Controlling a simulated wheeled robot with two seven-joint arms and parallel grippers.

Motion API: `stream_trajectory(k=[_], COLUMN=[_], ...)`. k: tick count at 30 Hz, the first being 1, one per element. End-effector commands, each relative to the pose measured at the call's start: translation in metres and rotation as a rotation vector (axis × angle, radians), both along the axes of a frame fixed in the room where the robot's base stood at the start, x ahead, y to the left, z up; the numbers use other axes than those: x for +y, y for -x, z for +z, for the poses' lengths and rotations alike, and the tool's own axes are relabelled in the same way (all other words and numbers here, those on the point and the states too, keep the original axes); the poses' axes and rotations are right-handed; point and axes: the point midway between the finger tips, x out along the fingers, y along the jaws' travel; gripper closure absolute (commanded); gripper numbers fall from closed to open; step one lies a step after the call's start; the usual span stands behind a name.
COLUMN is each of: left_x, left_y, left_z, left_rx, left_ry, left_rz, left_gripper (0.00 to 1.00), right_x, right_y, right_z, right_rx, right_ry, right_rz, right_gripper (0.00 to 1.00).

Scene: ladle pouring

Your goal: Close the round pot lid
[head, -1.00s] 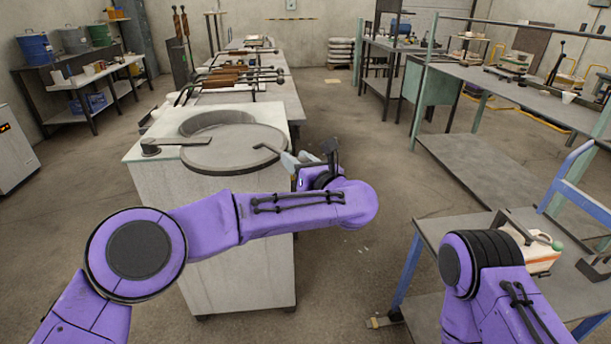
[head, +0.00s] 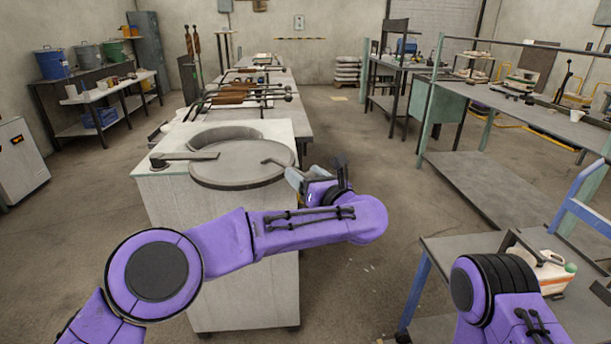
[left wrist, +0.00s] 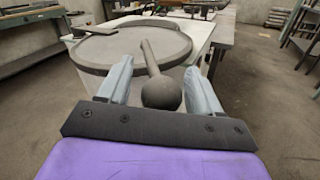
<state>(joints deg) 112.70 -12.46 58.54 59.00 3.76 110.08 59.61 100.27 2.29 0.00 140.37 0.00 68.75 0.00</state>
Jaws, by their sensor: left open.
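The round grey lid (head: 240,166) lies on top of the white pot housing (head: 160,200), shifted toward me. A crescent of the round opening (head: 215,136) shows behind it. The lid's rod handle (head: 273,162) points right toward my left gripper (head: 291,174). In the left wrist view, the handle's round knob (left wrist: 161,93) sits between the two open fingers of my left gripper (left wrist: 158,78), with gaps on both sides. The lid (left wrist: 130,50) lies just ahead there. My right arm shows at bottom right, but its gripper is out of frame.
A flat lever on a dark pivot (head: 160,162) lies at the housing's left, reaching to the lid. Ladles with long handles (head: 245,97) lie on the table behind. A small grey table (head: 460,255) with a white container (head: 550,270) stands right. Floor between is clear.

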Motion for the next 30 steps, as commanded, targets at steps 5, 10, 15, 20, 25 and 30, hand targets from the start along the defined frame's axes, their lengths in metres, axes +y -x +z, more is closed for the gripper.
stream_trajectory(k=[5,10,15,20,25,30], left_x=[-0.018,-0.038,-0.050,-0.052,-0.052,-0.030], left_y=[0.028,0.063,0.084,0.088,0.088,0.076], left_z=[-0.001,-0.001,0.000,0.000,0.000,-0.068], left_rx=[-0.002,-0.003,-0.002,-0.001,0.000,0.151], left_ry=[-0.002,-0.002,-0.002,-0.001,-0.002,-0.346], left_rz=[-0.005,-0.004,-0.002,0.001,0.001,-0.092], left_gripper=[0.36,0.36,0.36,0.36,0.36,0.36], right_x=[0.000,0.000,0.000,0.000,0.000,0.000], right_y=[0.000,0.000,0.000,0.000,0.000,0.000], right_z=[-0.006,-0.011,-0.013,-0.013,-0.013,-0.013], right_rx=[0.000,0.000,0.000,0.000,0.000,0.000], right_ry=[0.000,0.000,0.000,0.000,0.000,0.000], right_rz=[0.000,0.000,0.000,0.000,0.000,0.000], right_gripper=[0.38,0.38,0.38,0.38,0.48,1.00])
